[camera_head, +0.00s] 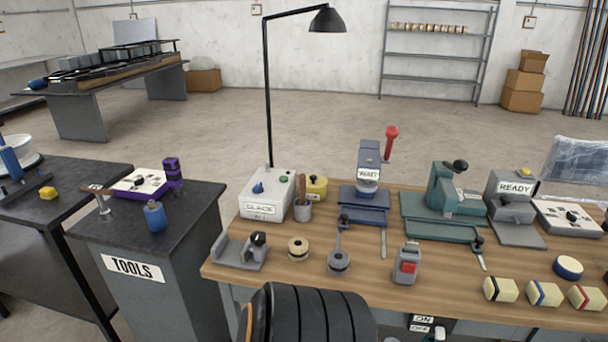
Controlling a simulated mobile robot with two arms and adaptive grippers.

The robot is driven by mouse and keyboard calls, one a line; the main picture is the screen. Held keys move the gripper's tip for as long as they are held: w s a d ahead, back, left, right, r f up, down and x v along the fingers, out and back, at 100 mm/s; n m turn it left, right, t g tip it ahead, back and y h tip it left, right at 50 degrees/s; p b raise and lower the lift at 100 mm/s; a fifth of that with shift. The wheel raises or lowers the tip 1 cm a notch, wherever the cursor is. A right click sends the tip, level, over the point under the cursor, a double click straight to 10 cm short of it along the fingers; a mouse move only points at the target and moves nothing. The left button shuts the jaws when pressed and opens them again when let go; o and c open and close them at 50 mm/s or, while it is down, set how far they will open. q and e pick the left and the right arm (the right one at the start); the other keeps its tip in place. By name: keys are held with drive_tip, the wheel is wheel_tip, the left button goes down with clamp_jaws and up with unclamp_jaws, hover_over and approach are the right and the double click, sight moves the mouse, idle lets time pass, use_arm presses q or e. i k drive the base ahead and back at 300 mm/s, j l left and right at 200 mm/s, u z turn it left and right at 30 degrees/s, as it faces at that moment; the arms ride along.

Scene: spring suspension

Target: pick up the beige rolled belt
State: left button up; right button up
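A small beige roll with a dark centre (298,248), which looks like the beige rolled belt, sits on the wooden workbench (330,275) near its front left. It stands apart between a grey bracket with a black knob (240,251) and a grey round-based tool with an upright handle (339,260). Neither of my grippers shows in this view.
A large black ribbed shape (312,318) fills the bottom centre, before the bench edge. Behind the roll stand a grey cup (302,210), a white box (267,196) and a yellow canister (316,188). A dark tools cabinet (170,275) stands left, across a gap.

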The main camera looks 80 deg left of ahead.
sight(298, 248)
drive_tip(key=u, duration=2.6)
